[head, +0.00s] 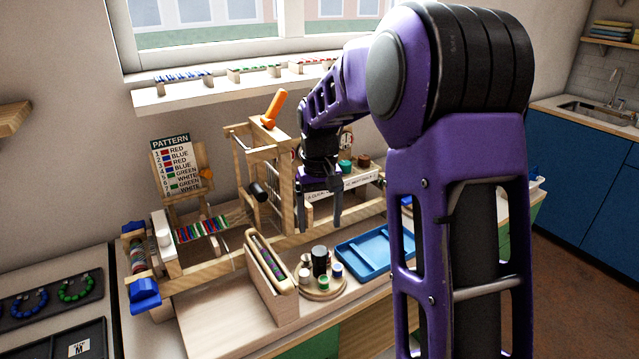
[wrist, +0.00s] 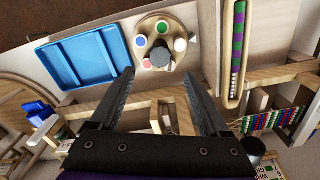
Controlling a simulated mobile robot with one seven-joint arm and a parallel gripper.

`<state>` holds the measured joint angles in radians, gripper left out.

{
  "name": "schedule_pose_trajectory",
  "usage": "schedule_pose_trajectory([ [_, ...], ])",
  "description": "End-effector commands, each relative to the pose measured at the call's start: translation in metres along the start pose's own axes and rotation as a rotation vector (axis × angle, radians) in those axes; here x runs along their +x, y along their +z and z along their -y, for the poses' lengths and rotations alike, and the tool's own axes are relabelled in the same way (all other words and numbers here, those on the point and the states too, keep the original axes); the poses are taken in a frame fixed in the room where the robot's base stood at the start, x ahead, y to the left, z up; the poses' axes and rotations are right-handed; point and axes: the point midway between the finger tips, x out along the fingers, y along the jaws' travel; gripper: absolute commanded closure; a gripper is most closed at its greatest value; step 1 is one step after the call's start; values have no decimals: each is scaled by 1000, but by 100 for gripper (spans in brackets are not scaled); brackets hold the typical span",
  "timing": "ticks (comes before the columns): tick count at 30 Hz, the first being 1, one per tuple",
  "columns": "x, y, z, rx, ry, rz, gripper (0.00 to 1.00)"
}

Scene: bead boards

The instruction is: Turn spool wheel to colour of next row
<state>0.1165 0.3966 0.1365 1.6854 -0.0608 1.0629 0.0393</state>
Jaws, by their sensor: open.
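The spool wheel (head: 322,288) is a round wooden disc with a tall dark knob (head: 319,260) and small coloured spools. In the wrist view the knob (wrist: 160,55) stands at its middle, with green (wrist: 161,27), blue (wrist: 141,41) and white (wrist: 180,44) spools around it. My gripper (head: 321,215) is open and empty, above and behind the wheel; its fingers (wrist: 160,78) are apart from the knob. The pattern card (head: 172,165) lists red, blue, green and white rows. An orange pointer (head: 206,174) is by its lower rows. The loom's beadwork (head: 203,228) shows coloured stripes.
A blue tray (head: 372,252) lies right of the wheel. A wooden holder with a purple-green shuttle (head: 262,258) stands close on its left. The loom's wooden upright frame (head: 283,180) with an orange lever (head: 274,106) stands behind, near my arm.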

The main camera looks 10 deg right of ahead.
Motion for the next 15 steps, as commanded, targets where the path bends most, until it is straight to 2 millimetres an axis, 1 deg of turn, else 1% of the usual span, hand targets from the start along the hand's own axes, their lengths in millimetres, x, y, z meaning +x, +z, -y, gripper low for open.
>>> schedule_pose_trajectory([
  [1,-16,-1,0,0,0,-5,20],
  [6,-54,-1,0,0,-1,-4,20],
  [10,-75,-1,0,-1,-1,-3,20],
  [15,-90,0,0,-1,-1,-1,20],
])
